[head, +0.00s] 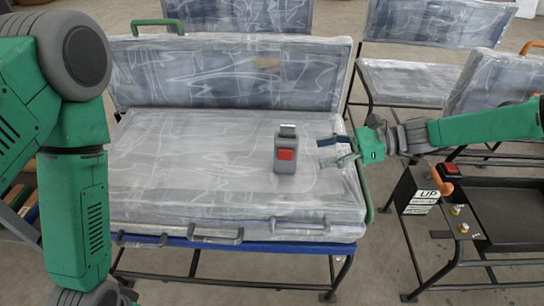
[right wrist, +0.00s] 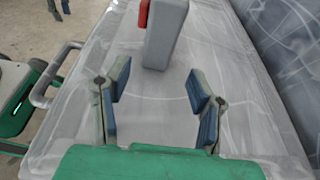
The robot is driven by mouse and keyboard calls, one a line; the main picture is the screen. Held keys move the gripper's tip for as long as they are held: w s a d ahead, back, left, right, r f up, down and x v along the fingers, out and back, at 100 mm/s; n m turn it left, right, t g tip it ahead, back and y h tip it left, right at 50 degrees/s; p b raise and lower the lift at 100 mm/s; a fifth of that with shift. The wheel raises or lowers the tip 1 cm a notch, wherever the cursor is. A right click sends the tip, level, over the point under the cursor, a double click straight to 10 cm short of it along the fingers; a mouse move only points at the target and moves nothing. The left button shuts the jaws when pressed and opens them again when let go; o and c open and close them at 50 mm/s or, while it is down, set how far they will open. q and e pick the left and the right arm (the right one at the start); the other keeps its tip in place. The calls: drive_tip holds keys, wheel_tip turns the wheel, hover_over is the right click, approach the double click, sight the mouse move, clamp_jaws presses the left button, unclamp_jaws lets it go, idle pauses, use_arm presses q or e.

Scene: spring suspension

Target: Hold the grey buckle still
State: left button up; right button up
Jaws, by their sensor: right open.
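The grey buckle (head: 286,150) stands upright on the plastic-covered seat, with a red button on its front. It also shows at the top of the right wrist view (right wrist: 164,35), partly cut off by the frame edge. My right gripper (head: 328,152) is open and empty to the right of the buckle, its fingers pointing at it with a gap between. In the right wrist view its spread fingers (right wrist: 156,88) frame the buckle from a short distance. My left arm hangs at the left of the head view. Small dark blue pieces at the right wrist view's top left may be its fingertips.
The seat (head: 190,165) is wide and mostly clear, with a tall backrest (head: 220,75) behind. Grey handles (head: 215,234) line its front edge and a green armrest (head: 362,180) its right end. A black control box (head: 425,190) stands at right; more wrapped seats are behind.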

sight(289, 158)
drive_tip(key=shift+a+f+b, duration=0.75)
drive_tip(key=shift+a+f, duration=0.1)
drive_tip(key=shift+a, duration=0.2)
drive_tip(key=x, duration=0.4)
drive_tip(key=r+b+x, duration=0.1)
drive_tip(key=x, duration=0.2)
drive_tip(key=shift+a, duration=0.15)
drive_tip(key=shift+d, duration=1)
drive_tip(key=shift+a, duration=0.55)
drive_tip(key=c, duration=0.9)
drive_tip(key=shift+a, duration=0.5)
clamp_jaws()
drive_tip(key=shift+d, duration=0.85)
use_arm(q)
drive_tip(key=shift+d+f, duration=0.15)
drive_tip(key=shift+f, duration=1.25)
use_arm(e)
drive_tip(key=shift+a, duration=0.65)
use_arm(q)
drive_tip(key=shift+d+r, duration=0.1)
drive_tip(key=shift+d, duration=0.1)
drive_tip(key=shift+c, duration=1.3)
use_arm(e)
drive_tip(key=shift+d, duration=0.3)
use_arm(q)
drive_tip(key=shift+d, duration=0.2)
clamp_jaws()
use_arm(e)
drive_tip(key=shift+d, duration=0.2)
